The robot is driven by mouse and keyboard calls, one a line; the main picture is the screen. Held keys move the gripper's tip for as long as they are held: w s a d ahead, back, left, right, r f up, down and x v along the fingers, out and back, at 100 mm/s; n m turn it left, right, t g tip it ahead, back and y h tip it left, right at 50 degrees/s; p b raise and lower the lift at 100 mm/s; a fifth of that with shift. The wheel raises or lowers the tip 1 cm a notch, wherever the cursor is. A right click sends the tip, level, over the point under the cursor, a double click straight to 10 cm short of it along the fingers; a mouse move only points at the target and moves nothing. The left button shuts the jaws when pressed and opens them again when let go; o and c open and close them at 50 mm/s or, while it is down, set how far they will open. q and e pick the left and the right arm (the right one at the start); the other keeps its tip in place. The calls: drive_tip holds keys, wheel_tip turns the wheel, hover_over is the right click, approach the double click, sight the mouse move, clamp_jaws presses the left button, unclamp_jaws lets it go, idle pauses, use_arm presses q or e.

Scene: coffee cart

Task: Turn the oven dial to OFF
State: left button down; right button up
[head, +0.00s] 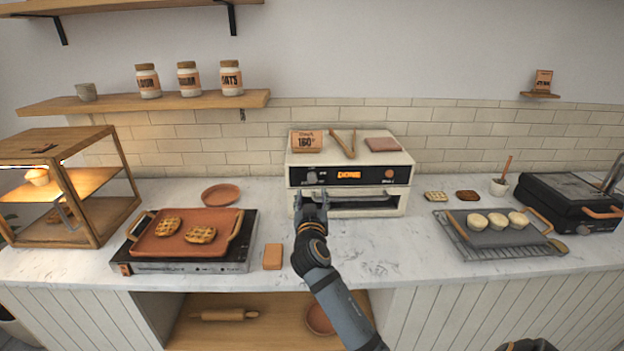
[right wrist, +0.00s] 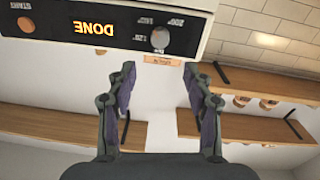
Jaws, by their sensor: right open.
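The small white oven (head: 297,160) stands on the counter against the tiled wall. Its black front panel has a lit orange display reading DONE (head: 349,174). The grey dial (head: 311,177) is at the panel's left end; it also shows in the upside-down right wrist view (right wrist: 160,38), with small markings around it. I cannot read which mark it points to. My right gripper (head: 311,197) is open and empty just in front of and below the dial. In the right wrist view its fingertips (right wrist: 159,70) are spread, roughly lined up with the dial, apart from it.
A round orange-brown button (head: 389,174) is at the panel's right end. Tongs (head: 343,144) and a small sign (head: 307,142) sit on the oven. A griddle with a waffle tray (head: 180,247) stands left; a rack with buns (head: 470,246) is right.

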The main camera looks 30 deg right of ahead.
sight(312, 179)
drive_tip(key=p+x, duration=0.1)
drive_tip(key=x, duration=0.3)
drive_tip(key=shift+w+d+f, duration=0.1)
drive_tip(key=shift+w+d, duration=0.15)
drive_tip(key=shift+w, duration=0.1)
drive_tip(key=x, duration=0.4)
drive_tip(key=shift+f+p, duration=0.2)
drive_tip(key=shift+p, duration=0.15)
drive_tip(key=shift+w, duration=0.15)
drive_tip(key=shift+w+d+f, duration=0.1)
drive_tip(key=shift+w+d, duration=0.05)
drive_tip(key=shift+c, duration=0.8)
use_arm(q)
wheel_tip(312, 179, up, 2)
drive_tip(key=shift+w+r, duration=0.15)
use_arm(e)
clamp_jaws()
